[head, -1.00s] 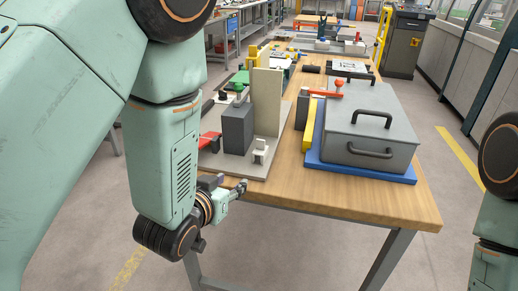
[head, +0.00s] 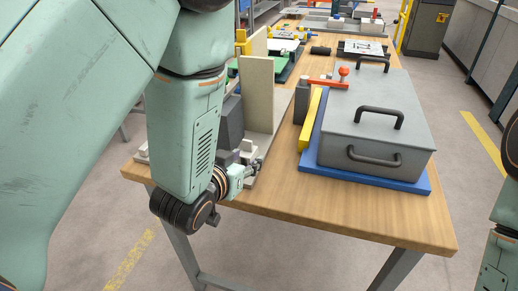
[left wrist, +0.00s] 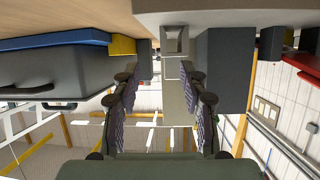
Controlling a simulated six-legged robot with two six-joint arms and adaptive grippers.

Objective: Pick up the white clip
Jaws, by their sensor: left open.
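The small white clip (left wrist: 174,40) sits on the pale base plate (left wrist: 235,14), which shows at the top of the upside-down left wrist view. In that view my left gripper (left wrist: 165,75) is open, with its two fingers apart and pointing towards the clip; nothing is held between them. In the head view the left gripper (head: 256,167) is at the near edge of the bench, by the plate. The clip (head: 247,147) is partly hidden behind my left gripper and arm there. My right gripper is out of view.
A dark grey block (left wrist: 224,70) and a tall beige panel (head: 258,92) stand close to the clip. A grey lidded box (head: 375,125) on a blue base (head: 375,178) and a yellow bar (head: 311,120) stand to the right. The bench (head: 330,215) front is clear.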

